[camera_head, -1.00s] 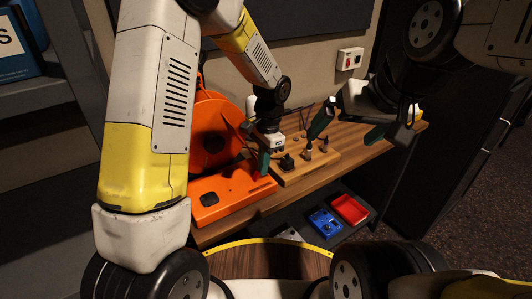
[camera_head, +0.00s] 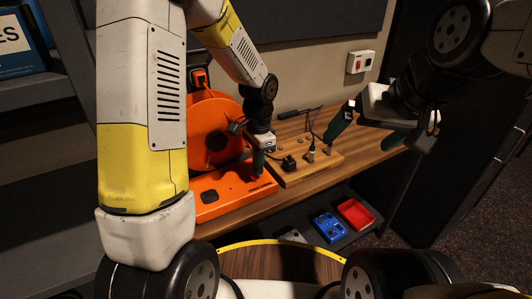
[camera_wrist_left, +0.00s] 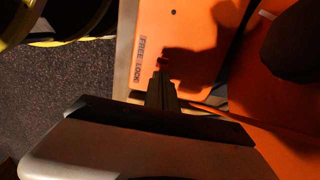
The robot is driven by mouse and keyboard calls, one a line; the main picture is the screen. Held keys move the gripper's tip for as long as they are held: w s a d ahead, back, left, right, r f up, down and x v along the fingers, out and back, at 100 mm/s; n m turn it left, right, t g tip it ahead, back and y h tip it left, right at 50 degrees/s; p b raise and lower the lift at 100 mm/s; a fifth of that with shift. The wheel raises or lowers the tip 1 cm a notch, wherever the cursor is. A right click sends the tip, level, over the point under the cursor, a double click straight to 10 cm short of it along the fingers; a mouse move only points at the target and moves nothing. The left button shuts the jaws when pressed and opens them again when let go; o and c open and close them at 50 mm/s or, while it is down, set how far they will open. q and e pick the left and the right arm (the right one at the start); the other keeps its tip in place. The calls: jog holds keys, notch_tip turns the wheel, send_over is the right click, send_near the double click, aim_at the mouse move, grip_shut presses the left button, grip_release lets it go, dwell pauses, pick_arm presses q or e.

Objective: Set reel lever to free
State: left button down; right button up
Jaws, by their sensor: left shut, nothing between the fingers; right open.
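The orange cable reel (camera_head: 208,128) stands upright at the left of the desk. Its flat orange base (camera_head: 228,188) lies in front of it. The base also shows in the left wrist view (camera_wrist_left: 180,25), with a printed "FREE LOCK" label (camera_wrist_left: 142,58). My left gripper (camera_head: 258,165) points down over the base's right end. It is shut and empty; in the left wrist view its fingertips (camera_wrist_left: 161,75) are beside the label. A small reddish piece by the tips may be the lever; I cannot tell whether they touch. My right gripper (camera_head: 367,131) is open and empty, right of the board.
A wooden board (camera_head: 310,165) with plugs and cables lies right of the reel. A red tray (camera_head: 357,213) and a blue box (camera_head: 329,227) sit on a lower shelf. A switch box (camera_head: 360,61) is on the wall.

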aim_at(259, 178)
pick_arm(q)
jog(key=shift+r, duration=0.15)
jog(key=shift+r, duration=0.65)
notch_tip(259, 178, up, 8)
jog(key=shift+d, duration=0.15)
dwell(0.3)
jog(key=shift+f, duration=0.1)
jog(key=s+a+r+n+t+h, duration=0.1)
jog(key=s+a+r+n+t, duration=0.2)
jog(key=s+r+n, duration=0.2)
jog(key=s+a+r+n+t+h, duration=0.1)
jog(key=s+a+r+n+t, duration=0.2)
jog(key=s+r, duration=0.4)
jog(key=s+a+n, duration=0.1)
jog(key=s+n, duration=0.1)
jog(key=s, duration=0.3)
jog(key=shift+a+r+n, duration=0.15)
jog(key=shift+r+n, duration=0.15)
jog(key=shift+r, duration=0.1)
